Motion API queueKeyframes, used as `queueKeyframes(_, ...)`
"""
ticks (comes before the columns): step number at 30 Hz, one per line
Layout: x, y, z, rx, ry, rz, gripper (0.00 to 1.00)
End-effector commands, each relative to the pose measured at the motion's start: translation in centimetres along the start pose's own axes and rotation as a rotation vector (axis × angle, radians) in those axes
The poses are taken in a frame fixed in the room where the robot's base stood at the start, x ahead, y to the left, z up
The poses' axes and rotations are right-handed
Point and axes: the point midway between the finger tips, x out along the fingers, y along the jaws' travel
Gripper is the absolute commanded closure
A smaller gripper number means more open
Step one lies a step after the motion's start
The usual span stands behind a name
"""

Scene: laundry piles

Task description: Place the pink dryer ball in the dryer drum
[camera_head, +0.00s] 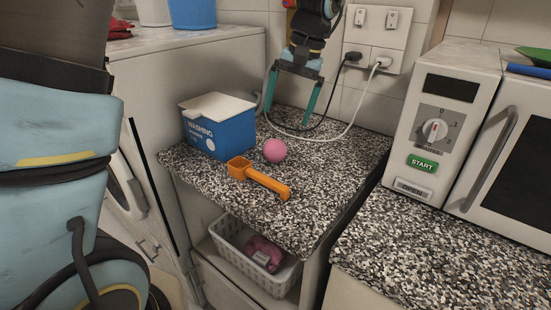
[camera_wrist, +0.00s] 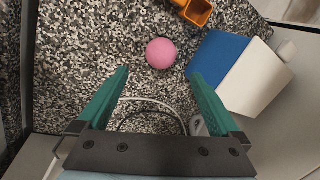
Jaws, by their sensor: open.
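The pink dryer ball (camera_head: 275,150) rests on the speckled countertop, beside the blue washing powder box and just behind the orange scoop. It also shows in the wrist view (camera_wrist: 161,53), beyond my fingertips and roughly centred between them. My gripper (camera_head: 290,112) hangs above the back of the counter, with two teal fingers spread apart and nothing between them. In the wrist view my gripper (camera_wrist: 158,76) is open and apart from the ball. A white front-loading machine (camera_head: 127,185) stands at the left, partly hidden behind my arm; its drum interior is not visible.
The blue box (camera_head: 232,136) and orange scoop (camera_head: 258,179) stand close to the ball. A white cable (camera_head: 347,127) and a black cable loop near my gripper. A microwave (camera_head: 435,130) stands at right. A white basket (camera_head: 227,243) sits below the counter. The counter right of the ball is clear.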

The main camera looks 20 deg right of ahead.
Motion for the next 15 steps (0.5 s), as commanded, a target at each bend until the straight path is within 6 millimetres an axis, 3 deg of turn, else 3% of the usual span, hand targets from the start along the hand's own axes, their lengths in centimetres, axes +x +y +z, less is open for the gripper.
queueKeyframes(1, 0.8, -0.1, -0.3, -0.008, 0.003, 0.002, 0.0)
queueKeyframes(8, 0.6, -0.4, -0.7, -0.01, 0.013, -0.003, 0.0)
queueKeyframes(15, 3.8, -0.4, -0.7, -0.009, 0.009, -0.005, 0.0)
